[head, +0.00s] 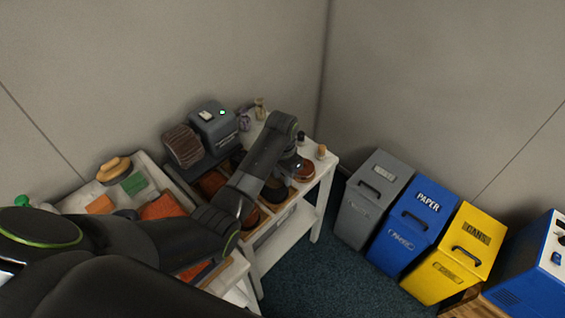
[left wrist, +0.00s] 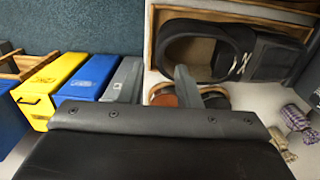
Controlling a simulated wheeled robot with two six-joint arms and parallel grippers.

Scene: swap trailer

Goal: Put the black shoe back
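The black shoe (left wrist: 207,48) appears in the left wrist view as a dark rounded opening with pale laces (left wrist: 241,65); it lies within a wooden-framed compartment (left wrist: 152,32). In the head view my left arm hides this part of the white table (head: 329,163). My left gripper (left wrist: 162,80) is over the table; one grey finger shows to the right of its middle, apart from the shoe. I see nothing held, and the second finger is hard to make out. My right gripper is not in view.
A brown round item (left wrist: 161,97) and a dark one (left wrist: 216,98) lie close to my finger. A grey machine with a brush roller (head: 183,146) stands at the back. Grey (head: 374,197), blue (head: 411,225) and yellow bins (head: 459,252) stand to the right.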

